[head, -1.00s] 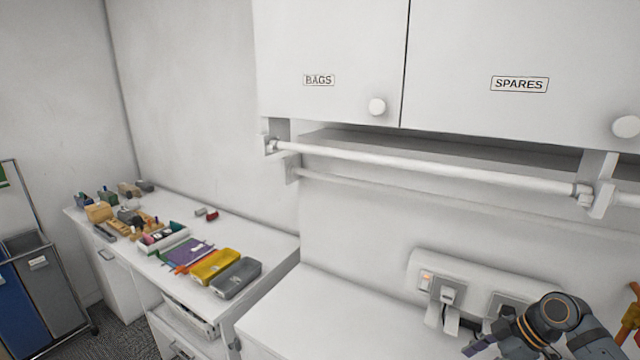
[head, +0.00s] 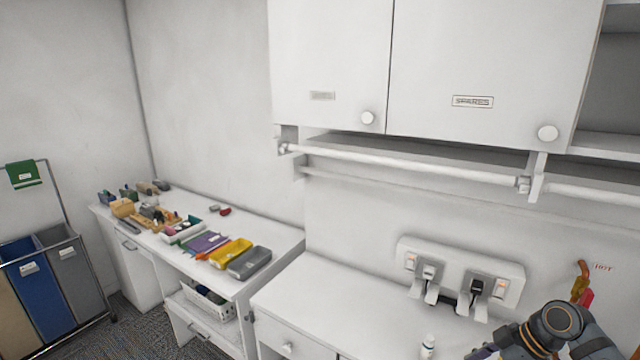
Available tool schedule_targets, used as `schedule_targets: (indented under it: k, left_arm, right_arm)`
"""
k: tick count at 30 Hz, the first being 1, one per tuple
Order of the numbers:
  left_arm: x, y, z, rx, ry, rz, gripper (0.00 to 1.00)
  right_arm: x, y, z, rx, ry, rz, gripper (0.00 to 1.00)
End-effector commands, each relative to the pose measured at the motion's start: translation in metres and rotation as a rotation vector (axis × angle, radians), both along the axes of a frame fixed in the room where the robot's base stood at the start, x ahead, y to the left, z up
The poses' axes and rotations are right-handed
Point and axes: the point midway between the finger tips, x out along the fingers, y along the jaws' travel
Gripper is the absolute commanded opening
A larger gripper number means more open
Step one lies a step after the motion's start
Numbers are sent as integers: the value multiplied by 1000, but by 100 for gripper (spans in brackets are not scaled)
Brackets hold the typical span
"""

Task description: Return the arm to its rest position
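One of my arms shows at the lower right of the head view, dark grey with orange rings, in front of the white counter (head: 330,305). Its gripper is partly cut off by the bottom edge, and its fingers cannot be made out clearly. The arm comes in from the right side, so I take it as my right gripper (head: 484,353). Nothing can be seen held in it. My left gripper is not in view.
A double wall socket (head: 460,277) with plugs sits behind the arm. A small white bottle (head: 428,346) stands on the counter close to the arm. White cupboards (head: 330,70) and a rail (head: 400,165) hang above. A cluttered desk (head: 270,235) and sorting bins (head: 45,280) stand left.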

Motion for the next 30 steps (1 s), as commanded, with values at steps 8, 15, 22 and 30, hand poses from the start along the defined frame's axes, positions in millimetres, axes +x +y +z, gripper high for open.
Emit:
schedule_targets:
  k: [8,15,22,30]
  left_arm:
    - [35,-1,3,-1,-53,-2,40]
    - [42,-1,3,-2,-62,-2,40]
    - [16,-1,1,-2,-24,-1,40]
    - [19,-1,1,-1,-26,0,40]
  right_arm:
    - [-33,41,-53,-63,84,-83,51]
    - [-77,83,-95,-134,137,-256,51]
    - [-118,110,-107,-174,147,-501,51]
    - [-162,113,-95,-195,133,-857,51]
